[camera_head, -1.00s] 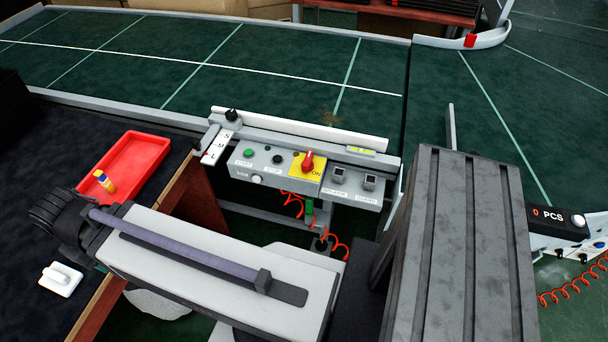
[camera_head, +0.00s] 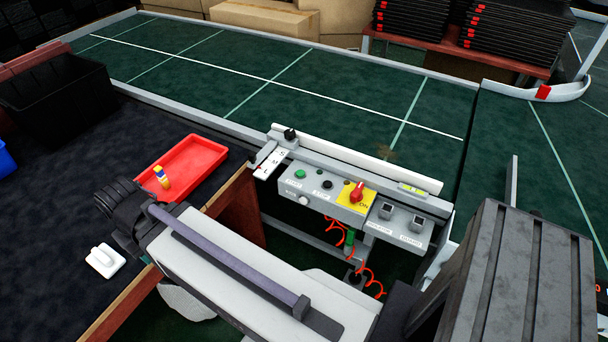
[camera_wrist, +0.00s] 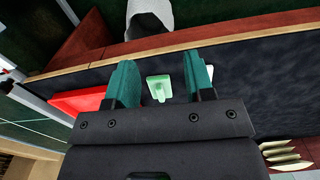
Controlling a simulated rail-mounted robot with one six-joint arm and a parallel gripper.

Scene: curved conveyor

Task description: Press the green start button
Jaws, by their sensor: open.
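The green start button (camera_head: 300,174) is at the left of the top row on the grey control panel (camera_head: 322,205), which is fixed along the conveyor's near edge.
A red tray (camera_head: 212,158) holding a yellow-and-blue item (camera_head: 162,177) lies on the dark table (camera_head: 45,215). A white block-like object (camera_head: 104,260) lies at the table's near edge; it also shows in the wrist view (camera_wrist: 159,88). A black bin (camera_head: 60,95) stands at the left.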

